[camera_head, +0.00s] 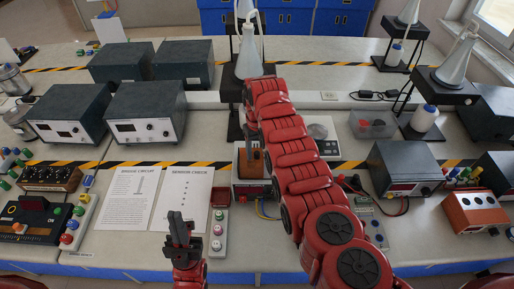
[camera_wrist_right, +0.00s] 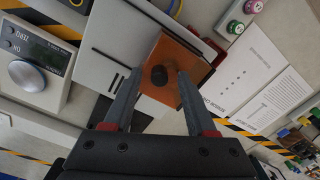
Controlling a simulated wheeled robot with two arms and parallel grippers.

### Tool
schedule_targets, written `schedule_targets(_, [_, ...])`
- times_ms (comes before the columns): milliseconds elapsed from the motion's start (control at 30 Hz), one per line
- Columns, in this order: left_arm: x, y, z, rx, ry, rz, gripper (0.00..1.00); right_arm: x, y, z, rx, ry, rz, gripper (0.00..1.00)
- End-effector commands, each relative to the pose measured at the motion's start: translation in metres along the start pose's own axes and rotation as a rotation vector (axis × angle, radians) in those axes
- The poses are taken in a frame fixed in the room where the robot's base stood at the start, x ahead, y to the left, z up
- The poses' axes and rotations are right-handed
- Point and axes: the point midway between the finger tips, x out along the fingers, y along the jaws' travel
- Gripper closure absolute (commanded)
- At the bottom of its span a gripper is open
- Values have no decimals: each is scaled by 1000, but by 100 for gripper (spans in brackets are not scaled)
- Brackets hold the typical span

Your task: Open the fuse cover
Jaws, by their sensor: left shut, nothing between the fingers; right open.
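The fuse cover (camera_wrist_right: 187,62) is an orange, see-through panel with a round black knob (camera_wrist_right: 159,76) in the right wrist view. In the head view the cover (camera_head: 258,166) shows as a brown-orange patch on its box (camera_head: 252,191), partly hidden by my right arm. My right gripper (camera_wrist_right: 160,82) is open, with one finger on each side of the knob. I cannot tell whether either finger touches it. My left gripper (camera_head: 180,226) is shut and empty, above the bench in front of the paper sheets, left of the box.
A strip with coloured buttons (camera_head: 217,229) stands just left of the box. Printed sheets (camera_head: 183,198) lie further left. A scale (camera_head: 322,148) and a grey instrument (camera_head: 402,168) are to the right. Loose wires run right of the box.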

Motion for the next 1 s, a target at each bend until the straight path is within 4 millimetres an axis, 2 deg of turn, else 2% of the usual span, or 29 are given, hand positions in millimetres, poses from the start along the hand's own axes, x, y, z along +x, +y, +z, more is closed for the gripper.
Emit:
schedule_targets(233, [0,0,0,0,0,0,100,1,0,0,0,1,0,43])
schedule_targets(500, [0,0,0,0,0,0,100,0,0,0,0,1,0,92])
schedule_targets(567, [0,0,0,0,0,0,100,0,0,0,0,1,0,100])
schedule_targets(1000, [0,0,0,0,0,0,100,0,0,0,0,1,0,100])
